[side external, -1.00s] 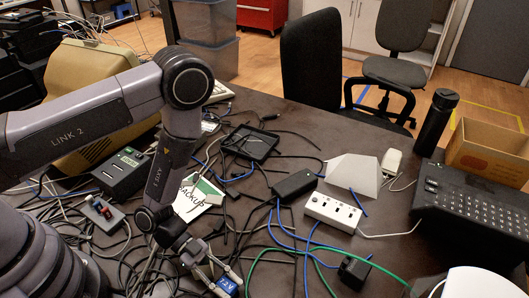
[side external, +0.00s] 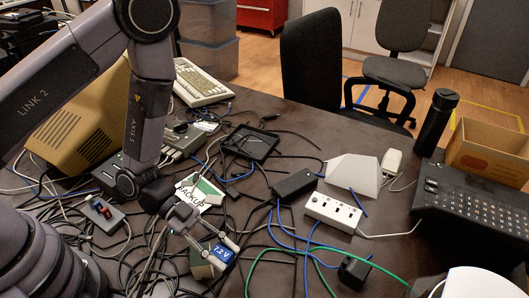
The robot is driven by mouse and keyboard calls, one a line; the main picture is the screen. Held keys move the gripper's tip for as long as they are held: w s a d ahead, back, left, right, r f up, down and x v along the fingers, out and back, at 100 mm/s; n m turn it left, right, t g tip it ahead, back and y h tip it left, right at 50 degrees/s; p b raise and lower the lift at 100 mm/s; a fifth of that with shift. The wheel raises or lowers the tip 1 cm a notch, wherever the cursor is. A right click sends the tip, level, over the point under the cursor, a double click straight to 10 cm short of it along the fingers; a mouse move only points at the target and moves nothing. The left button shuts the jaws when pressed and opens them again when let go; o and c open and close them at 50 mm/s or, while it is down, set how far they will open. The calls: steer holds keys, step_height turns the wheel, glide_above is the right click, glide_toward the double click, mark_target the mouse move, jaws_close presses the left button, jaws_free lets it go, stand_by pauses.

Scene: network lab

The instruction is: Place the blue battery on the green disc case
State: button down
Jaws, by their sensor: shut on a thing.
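The blue battery (side external: 222,254), marked 12V, is between the fingertips of my gripper (side external: 220,247) at the lower middle of the side external view. My gripper is shut on it, and the battery looks raised above the cables. The green disc case (side external: 209,187), green and white with the word BACKUP, lies on the table behind and slightly left of the battery. My gripper is in front of the case and partly covers its near left part. The battery is apart from the case in the picture.
Tangled cables (side external: 140,245) cover the table around and below my gripper. A black adapter (side external: 295,186) and a white power strip (side external: 333,212) lie to the right. A small dark switch box (side external: 103,213) is at left, and a black tray (side external: 251,142) is behind the case.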

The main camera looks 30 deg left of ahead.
steer(key=w+a+n+t, duration=0.4)
steer(key=w+a+t, duration=0.1)
steer(key=w+a, duration=0.35)
steer(key=n+t+y, duration=0.4)
steer(key=n+t, duration=0.1)
glide_above(199, 198)
step_height(199, 198, down, 8)
steer(key=shift+r, duration=0.2)
steer(key=shift+f, duration=0.4)
steer(key=shift+f, duration=0.1)
steer(key=c, duration=0.9)
jaws_free()
